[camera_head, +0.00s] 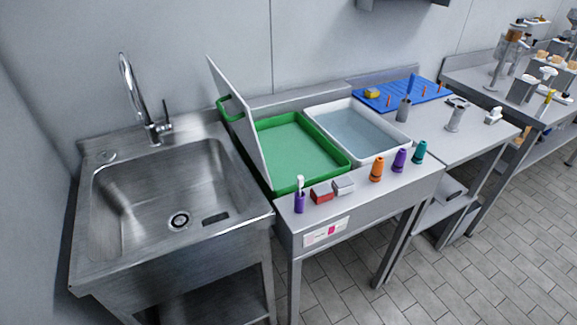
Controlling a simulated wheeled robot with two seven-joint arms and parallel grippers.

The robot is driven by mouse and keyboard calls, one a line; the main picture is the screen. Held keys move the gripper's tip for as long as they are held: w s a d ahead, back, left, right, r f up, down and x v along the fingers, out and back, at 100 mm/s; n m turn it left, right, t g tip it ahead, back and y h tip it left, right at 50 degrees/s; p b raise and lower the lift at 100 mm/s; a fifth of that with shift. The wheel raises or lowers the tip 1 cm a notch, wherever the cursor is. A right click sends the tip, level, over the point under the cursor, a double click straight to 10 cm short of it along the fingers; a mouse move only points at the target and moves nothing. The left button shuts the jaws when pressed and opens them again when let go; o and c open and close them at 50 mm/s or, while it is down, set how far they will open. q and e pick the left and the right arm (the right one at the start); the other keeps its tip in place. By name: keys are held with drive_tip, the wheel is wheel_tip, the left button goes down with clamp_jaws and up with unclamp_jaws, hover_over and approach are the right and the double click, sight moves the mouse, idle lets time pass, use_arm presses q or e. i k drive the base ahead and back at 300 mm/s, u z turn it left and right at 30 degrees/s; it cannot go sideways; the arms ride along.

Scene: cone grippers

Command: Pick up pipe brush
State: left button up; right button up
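No thing is plainly recognisable as the pipe brush at this size. A thin blue upright item (411,83) stands in a grey cylindrical holder (403,110) by the blue mat; it may be a brush. A small purple holder (299,203) with a white-topped item (300,183) stands at the front left of the middle table, and I cannot tell what that item is. Neither of my grippers is in view.
A steel sink (130,222) is at left. A green tray (345,164) with a leaning white panel (238,125) and a white water-filled tub (310,112) sit mid-table. Orange (377,170), purple (399,161) and teal (419,153) cones line the front. A blue mat (425,92) lies behind.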

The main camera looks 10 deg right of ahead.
sight(412, 77)
drive_tip(key=z, duration=2.35)
drive_tip(key=i, duration=2.4)
drive_tip(key=u, duration=2.3)
